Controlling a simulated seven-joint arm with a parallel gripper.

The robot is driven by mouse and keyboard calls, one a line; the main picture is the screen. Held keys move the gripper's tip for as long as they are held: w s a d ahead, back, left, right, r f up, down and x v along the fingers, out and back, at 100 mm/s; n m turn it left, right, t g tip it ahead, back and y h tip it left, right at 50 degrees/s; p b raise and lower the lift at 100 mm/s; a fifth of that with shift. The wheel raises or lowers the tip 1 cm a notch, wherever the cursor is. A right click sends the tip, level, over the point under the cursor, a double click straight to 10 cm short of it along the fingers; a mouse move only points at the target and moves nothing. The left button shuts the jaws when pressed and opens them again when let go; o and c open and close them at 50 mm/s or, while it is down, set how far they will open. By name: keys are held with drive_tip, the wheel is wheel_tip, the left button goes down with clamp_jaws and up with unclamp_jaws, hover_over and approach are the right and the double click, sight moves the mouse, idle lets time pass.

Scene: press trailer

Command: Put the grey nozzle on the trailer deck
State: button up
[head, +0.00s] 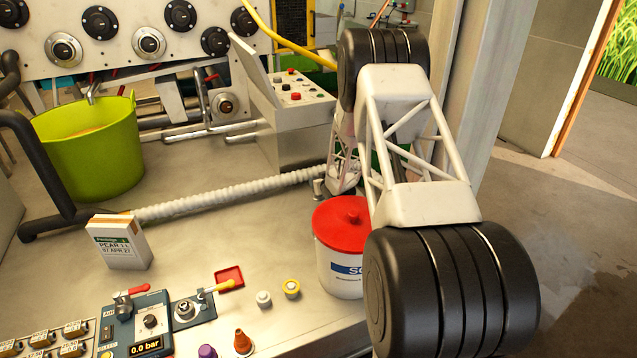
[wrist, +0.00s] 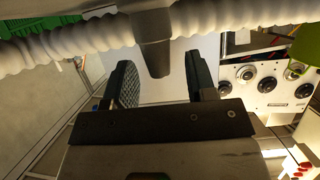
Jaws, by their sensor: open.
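A grey tapered nozzle (wrist: 153,45) shows in the wrist view, between and slightly beyond my two fingers, in front of a pale ribbed hose. My gripper (wrist: 160,80) is open, with a dark finger on each side of the nozzle; I see no clear contact. In the head view my arm hides the gripper. A small grey upright piece (head: 319,188) shows near the hose's right end there; I cannot tell if it is the nozzle. The trailer deck (head: 220,230) is the broad grey surface in the head view.
The ribbed hose (head: 235,195) crosses the deck. A red-lidded white tub (head: 337,262) stands beside my arm. A green tub (head: 92,155) stands behind; the middle deck is partly clear.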

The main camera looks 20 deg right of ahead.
drive_tip(key=shift+v, duration=0.8)
wheel_tip(320, 180, up, 7)
drive_tip(key=shift+s, duration=0.2)
drive_tip(key=shift+r, duration=0.1)
drive_tip(key=s+a+r+g+h, duration=0.1)
drive_tip(key=s+a+r+g, duration=0.1)
drive_tip(key=s+a+r, duration=0.45)
drive_tip(key=s+a+r+m+g, duration=0.1)
drive_tip(key=s+a+r, duration=0.2)
drive_tip(key=s+r, duration=0.6)
drive_tip(key=s+a+r+g+h, duration=0.1)
drive_tip(key=s+a+r+g, duration=0.1)
drive_tip(key=s+a+r, duration=0.4)
drive_tip(key=s+a+r+g, duration=0.2)
drive_tip(key=s+a, duration=0.1)
drive_tip(key=s, duration=1)
drive_tip(key=s+a+r+g+y, duration=0.1)
drive_tip(key=s+a, duration=0.3)
drive_tip(key=s, duration=0.9)
drive_tip(key=s+a+r+g, duration=0.3)
drive_tip(key=s+a, duration=0.1)
drive_tip(key=s, duration=0.9)
drive_tip(key=shift+s+n+y, duration=0.35)
drive_tip(key=shift+n+y, duration=0.05)
